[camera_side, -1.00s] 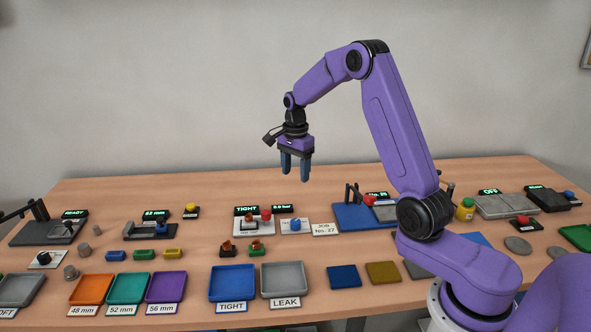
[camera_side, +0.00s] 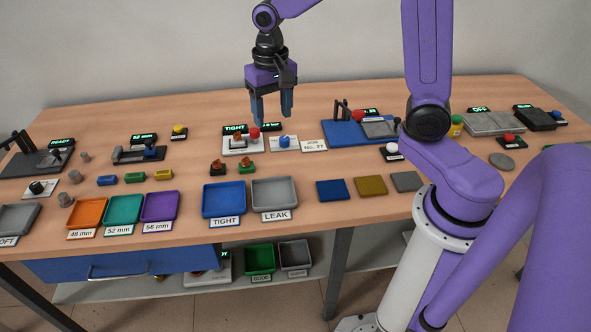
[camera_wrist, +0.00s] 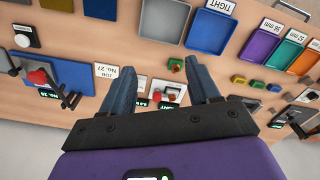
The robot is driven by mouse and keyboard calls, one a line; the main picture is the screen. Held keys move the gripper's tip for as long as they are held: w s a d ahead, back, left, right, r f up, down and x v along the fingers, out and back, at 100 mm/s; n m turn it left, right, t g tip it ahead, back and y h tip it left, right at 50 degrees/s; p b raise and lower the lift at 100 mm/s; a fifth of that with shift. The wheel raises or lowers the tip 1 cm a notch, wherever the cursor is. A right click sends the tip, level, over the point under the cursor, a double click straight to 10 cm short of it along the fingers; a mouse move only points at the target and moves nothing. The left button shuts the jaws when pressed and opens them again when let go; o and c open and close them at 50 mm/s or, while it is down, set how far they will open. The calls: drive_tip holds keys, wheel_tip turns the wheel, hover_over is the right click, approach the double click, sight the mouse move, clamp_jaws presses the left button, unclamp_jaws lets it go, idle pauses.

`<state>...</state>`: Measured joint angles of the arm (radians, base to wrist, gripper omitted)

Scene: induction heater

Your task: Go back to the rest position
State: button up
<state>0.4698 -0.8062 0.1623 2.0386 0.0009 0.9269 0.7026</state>
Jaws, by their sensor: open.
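My gripper (camera_side: 272,118) hangs with its fingers pointing down above the back of the table, over the area of the small white tester (camera_side: 236,147) with a red knob and a green TIGHT display. Its two blue fingers are apart, with nothing held between them. In the wrist view my gripper (camera_wrist: 160,68) also shows empty, with the tester partly visible between and beyond the fingers. The fingertips look clear of the table and everything on it.
Blue (camera_side: 223,200) and grey (camera_side: 274,195) trays labelled TIGHT and LEAK lie at the front. Orange (camera_side: 87,213), teal (camera_side: 123,211) and purple (camera_side: 160,207) trays lie left of them. A blue fixture (camera_side: 345,134) stands right of the tester. Air around the gripper looks free.

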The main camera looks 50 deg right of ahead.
drive_tip(key=s+a+n, duration=0.1)
drive_tip(key=s+n, duration=1.5)
drive_tip(key=s, duration=0.8)
drive_tip(key=shift+s+r+n, duration=0.2)
drive_tip(key=shift+s+n, duration=0.2)
drive_tip(key=shift+w+a, duration=0.1)
drive_tip(key=shift+a, duration=0.05)
drive_tip(key=shift+c, duration=0.2)
